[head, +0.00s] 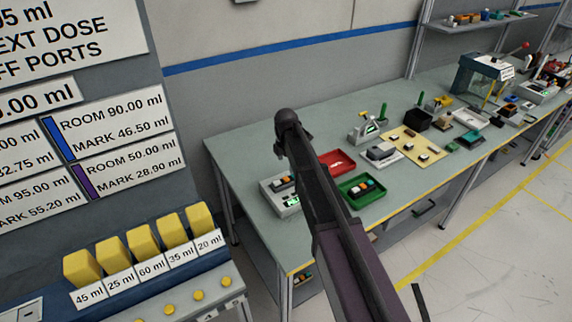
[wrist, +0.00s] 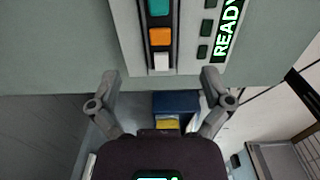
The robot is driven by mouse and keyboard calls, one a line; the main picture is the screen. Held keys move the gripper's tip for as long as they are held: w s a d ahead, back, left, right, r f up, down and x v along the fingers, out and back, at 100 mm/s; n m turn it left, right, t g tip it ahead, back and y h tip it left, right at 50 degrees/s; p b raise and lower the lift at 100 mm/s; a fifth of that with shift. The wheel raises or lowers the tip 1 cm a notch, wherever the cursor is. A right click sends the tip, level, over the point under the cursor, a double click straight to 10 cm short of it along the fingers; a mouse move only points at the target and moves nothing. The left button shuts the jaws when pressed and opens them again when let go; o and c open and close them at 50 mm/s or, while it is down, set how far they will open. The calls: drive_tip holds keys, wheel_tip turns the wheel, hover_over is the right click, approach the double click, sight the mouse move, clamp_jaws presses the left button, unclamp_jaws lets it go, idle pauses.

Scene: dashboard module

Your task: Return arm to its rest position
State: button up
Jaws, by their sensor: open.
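My gripper (wrist: 160,84) is open in the wrist view, its two grey fingers spread apart with nothing between them. Ahead of the fingertips is a light grey module (wrist: 188,62) with a dark slot holding a teal block (wrist: 159,8), an orange block (wrist: 160,36) and a white block (wrist: 162,61). A green READY display (wrist: 228,30) is lit at its right. In the head view my arm reaches over the near end of the bench, and the module (head: 291,210) is partly hidden behind it. My fingers cannot be made out clearly there.
A red tray (head: 343,167) and a green tray (head: 347,199) with small blocks lie right of the arm on the bench (head: 245,160). More fixtures stand farther along it. A panel with several yellow blocks (head: 143,243) is at lower left. Bare bench lies left of the arm.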

idle(0.5)
drive_tip(key=s+d+m, duration=2.2)
drive_tip(key=s+m, duration=0.2)
drive_tip(key=s, duration=0.2)
drive_tip(key=shift+m, duration=0.4)
